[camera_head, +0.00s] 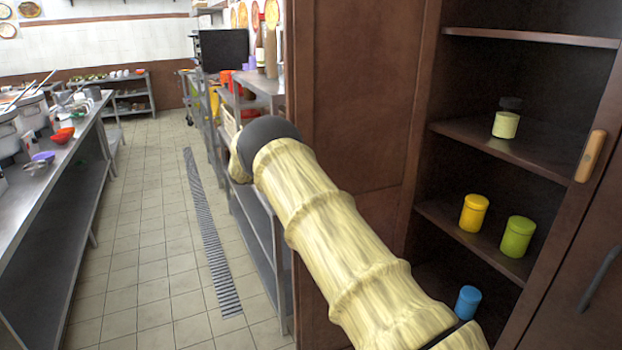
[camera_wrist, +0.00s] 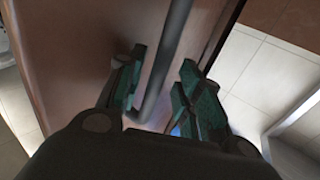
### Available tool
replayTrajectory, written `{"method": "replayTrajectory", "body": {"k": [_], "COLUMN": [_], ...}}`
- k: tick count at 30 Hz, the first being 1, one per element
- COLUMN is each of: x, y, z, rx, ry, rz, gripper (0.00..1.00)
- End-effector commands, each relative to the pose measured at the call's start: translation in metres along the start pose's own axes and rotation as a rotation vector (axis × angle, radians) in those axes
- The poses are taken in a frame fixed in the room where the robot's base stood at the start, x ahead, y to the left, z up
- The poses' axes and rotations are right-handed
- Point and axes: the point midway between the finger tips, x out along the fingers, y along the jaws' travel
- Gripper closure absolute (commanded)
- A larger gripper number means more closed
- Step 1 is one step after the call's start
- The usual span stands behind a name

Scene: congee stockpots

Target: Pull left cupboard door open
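The left cupboard door (camera_head: 352,90) stands swung out, so the shelves of the cupboard (camera_head: 530,38) show beside it in the head view. In the wrist view, the brown door panel (camera_wrist: 85,60) fills the left and middle. Its dark bar handle (camera_wrist: 172,45) runs between the two green fingers of my gripper (camera_wrist: 164,60). The fingers are apart, one on each side of the handle, with a gap at the right finger. I cannot tell whether the left finger touches the handle. In the head view my gripper is hidden behind my arm and the door.
The shelves hold a yellow canister (camera_head: 473,213), a green canister (camera_head: 517,237), a blue canister (camera_head: 467,302) and a pale jar (camera_head: 506,125). The right door (camera_head: 585,290) is at the right edge. A steel counter (camera_head: 65,170) stands left. The tiled aisle (camera_head: 150,220) is clear.

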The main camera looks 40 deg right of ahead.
Motion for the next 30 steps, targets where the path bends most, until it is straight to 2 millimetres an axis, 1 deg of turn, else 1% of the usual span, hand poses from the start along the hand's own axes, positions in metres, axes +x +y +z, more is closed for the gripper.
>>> {"method": "replayTrajectory", "body": {"k": [5, 8, 21, 30], "x": [0.0, -0.004, -0.052, -0.066], "y": [0.0, -0.001, -0.001, -0.001], "z": [0.0, 0.0, 0.001, 0.001], "rx": [0.001, 0.002, 0.003, 0.002], "ry": [0.0, 0.001, 0.003, 0.004], "rz": [0.001, 0.002, 0.0, 0.005], "gripper": [0.65, 0.65, 0.65, 0.65]}}
